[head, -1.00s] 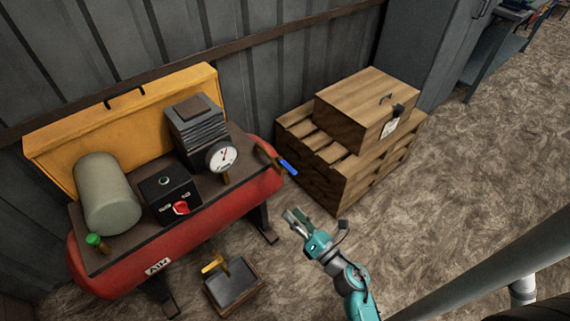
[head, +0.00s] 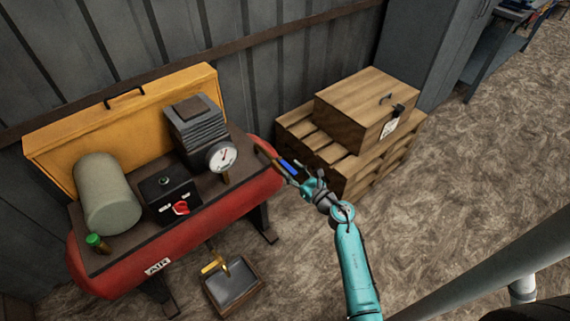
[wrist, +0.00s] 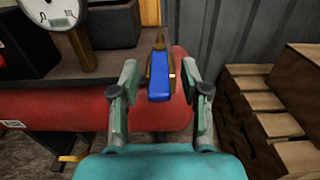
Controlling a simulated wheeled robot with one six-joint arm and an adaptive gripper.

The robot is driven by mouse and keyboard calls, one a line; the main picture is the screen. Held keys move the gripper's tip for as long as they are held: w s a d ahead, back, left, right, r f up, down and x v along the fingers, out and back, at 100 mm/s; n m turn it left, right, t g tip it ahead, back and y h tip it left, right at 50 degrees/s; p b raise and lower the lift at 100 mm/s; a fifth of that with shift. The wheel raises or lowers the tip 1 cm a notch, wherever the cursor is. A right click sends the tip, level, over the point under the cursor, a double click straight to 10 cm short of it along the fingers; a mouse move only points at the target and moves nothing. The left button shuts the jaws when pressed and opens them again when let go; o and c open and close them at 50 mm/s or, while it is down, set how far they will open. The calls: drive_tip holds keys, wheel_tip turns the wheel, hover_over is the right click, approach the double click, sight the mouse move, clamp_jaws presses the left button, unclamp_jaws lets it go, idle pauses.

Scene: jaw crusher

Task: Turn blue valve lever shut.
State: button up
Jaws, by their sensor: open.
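The blue valve lever (head: 288,165) sticks out from a brass fitting (head: 265,150) at the right end of the red air tank (head: 240,200). In the wrist view the blue lever (wrist: 160,78) lies between my two open fingers, pointing toward the camera. My gripper (head: 298,176) is at the lever's outer end in the head view; in the wrist view my gripper (wrist: 159,92) has a finger on each side of the lever, with gaps visible. I cannot tell any contact.
A wooden crate (head: 365,100) on pallets (head: 345,185) stands close to the right of my gripper. A gauge (head: 222,156), a black box with a red knob (head: 181,208) and a green cap (head: 95,240) sit on the compressor. A pedal (head: 232,285) is on the floor.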

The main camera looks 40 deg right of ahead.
sight(285, 163)
drive_tip(key=shift+w, duration=1.95)
drive_tip(key=shift+c, duration=0.3)
clamp_jaws()
